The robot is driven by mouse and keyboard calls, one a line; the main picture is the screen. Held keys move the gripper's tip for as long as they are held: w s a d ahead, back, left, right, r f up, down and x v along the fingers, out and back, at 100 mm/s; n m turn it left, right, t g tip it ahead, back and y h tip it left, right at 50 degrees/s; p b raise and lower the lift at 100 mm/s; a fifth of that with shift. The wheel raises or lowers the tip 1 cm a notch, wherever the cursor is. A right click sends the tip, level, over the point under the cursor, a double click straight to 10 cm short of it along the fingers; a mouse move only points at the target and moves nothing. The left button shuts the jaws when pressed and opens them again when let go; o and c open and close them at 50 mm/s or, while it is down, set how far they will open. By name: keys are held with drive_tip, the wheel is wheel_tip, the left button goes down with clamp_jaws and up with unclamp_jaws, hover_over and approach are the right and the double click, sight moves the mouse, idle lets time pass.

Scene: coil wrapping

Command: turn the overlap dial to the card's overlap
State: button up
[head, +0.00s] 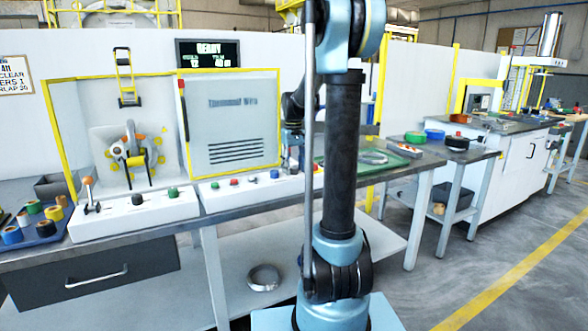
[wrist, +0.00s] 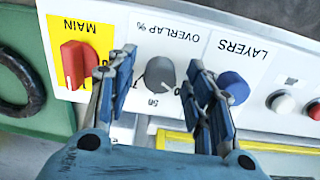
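The grey overlap dial (wrist: 160,73) sits on a white panel in the wrist view, under the label "OVERLAP %"; a "50" mark shows below it. My gripper (wrist: 158,70) is open, with one finger on each side of the dial; I cannot tell whether either finger touches it. The fingers hide part of the dial's scale. In the head view a card (head: 15,76) hangs on the wall, cut off by the left edge; its last line ends in "RLAP" and a number that looks like 30 or 20.
A red MAIN switch (wrist: 78,64) is left of the dial and a blue LAYERS knob (wrist: 233,86) is right, close to the fingers. A display (head: 208,53) reads "READY". A tray of coloured rolls (head: 36,222) lies at the left.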

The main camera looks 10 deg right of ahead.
wheel_tip(320, 180, up, 12)
idle(0.7)
drive_tip(key=shift+a, duration=0.1)
drive_tip(key=s+f+m, duration=0.1)
drive_tip(key=s+f, duration=0.6)
drive_tip(key=s, duration=0.4)
drive_tip(key=s+f+m+t, duration=0.1)
drive_tip(key=s+f, duration=0.7)
drive_tip(key=s, duration=0.4)
drive_tip(key=s+f+m+t, duration=0.1)
drive_tip(key=s+f, duration=0.7)
drive_tip(key=s, duration=0.3)
drive_tip(key=shift+s+d, duration=0.25)
drive_tip(key=shift+s, duration=0.05)
drive_tip(key=shift+f, duration=0.1)
